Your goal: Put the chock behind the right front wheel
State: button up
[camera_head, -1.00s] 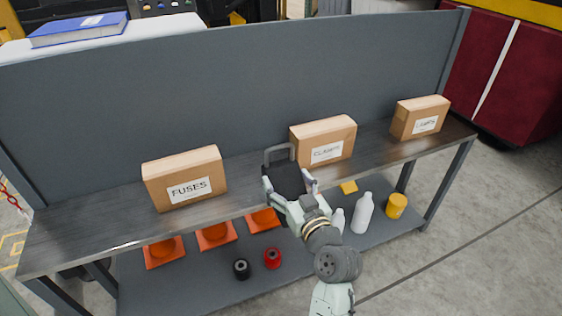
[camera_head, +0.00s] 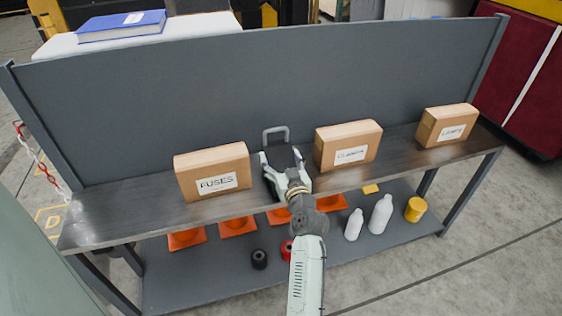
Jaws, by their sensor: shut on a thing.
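The chock (camera_head: 283,158) is a black block with a grey loop handle (camera_head: 275,135) on its far side. My gripper (camera_head: 287,179) is shut on it, with pale fingers on either side. They are at the bench's upper shelf, between the FUSES box and the middle box. I cannot tell whether the chock touches the shelf. My gripper hides part of its near side. No right front wheel can be made out in the head view.
The FUSES box (camera_head: 212,172), a middle box (camera_head: 347,146) and a right box (camera_head: 446,125) stand on the upper shelf (camera_head: 120,212). A tall grey back panel (camera_head: 270,80) rises behind. Orange cones (camera_head: 238,226), bottles (camera_head: 380,214) and a yellow tub (camera_head: 415,209) sit below. Floor is clear at right.

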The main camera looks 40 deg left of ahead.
jog(key=shift+f, duration=0.6)
jog(key=shift+f, duration=0.1)
jog(key=o, duration=1.9)
jog(key=shift+f, duration=0.15)
jog(key=shift+o, duration=0.2)
jog(key=b+v, duration=0.3)
jog(key=v, duration=0.9)
